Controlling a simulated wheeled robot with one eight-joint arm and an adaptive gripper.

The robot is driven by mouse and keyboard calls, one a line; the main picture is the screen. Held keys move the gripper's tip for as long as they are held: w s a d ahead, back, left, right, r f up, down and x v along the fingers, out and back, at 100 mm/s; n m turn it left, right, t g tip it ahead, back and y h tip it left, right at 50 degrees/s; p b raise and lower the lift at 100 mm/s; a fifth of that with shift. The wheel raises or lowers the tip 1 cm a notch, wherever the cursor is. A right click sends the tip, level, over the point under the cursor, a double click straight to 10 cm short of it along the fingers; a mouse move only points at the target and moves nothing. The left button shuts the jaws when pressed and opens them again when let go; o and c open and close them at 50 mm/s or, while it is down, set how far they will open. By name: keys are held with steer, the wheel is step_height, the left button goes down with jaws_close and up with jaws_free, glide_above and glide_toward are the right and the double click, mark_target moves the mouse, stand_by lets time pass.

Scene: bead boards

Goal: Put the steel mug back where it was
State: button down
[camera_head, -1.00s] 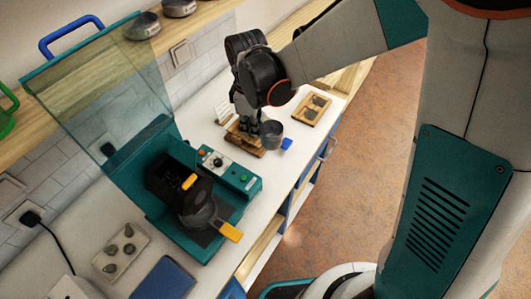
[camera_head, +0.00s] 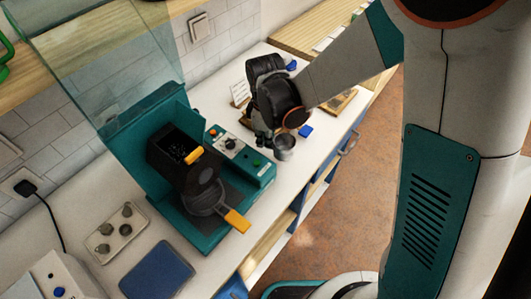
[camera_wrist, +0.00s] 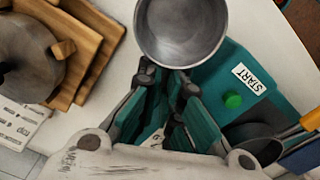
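The steel mug (camera_head: 285,146) is a grey open cup in the head view, below my gripper (camera_head: 265,138) and beside the teal control panel. In the wrist view the mug (camera_wrist: 181,28) is at the top centre, seen from above, and looks empty. My gripper's fingers (camera_wrist: 166,82) are close together at the mug's near rim and appear shut on it, probably at its handle, which is hidden. A wooden board (camera_wrist: 88,62) lies to the left in the wrist view, with another grey metal vessel (camera_wrist: 28,55) over it.
The teal machine has a panel with a green button (camera_wrist: 232,100) close to the mug, and a raised clear lid (camera_head: 100,60). A yellow handle (camera_head: 236,221) sticks out at its front. A blue block (camera_head: 305,131) and a wooden tray (camera_head: 343,101) lie beyond the mug.

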steer(key=shift+f+b, duration=1.3)
steer(key=shift+f, duration=0.95)
steer(key=shift+f, duration=0.2)
steer(key=c, duration=2.1)
jaws_free()
steer(key=shift+o, duration=0.2)
steer(key=shift+r, duration=0.1)
step_height(320, 180, up, 12)
steer(key=p, duration=0.3)
steer(key=shift+s+r, duration=0.1)
steer(key=shift+r, duration=0.05)
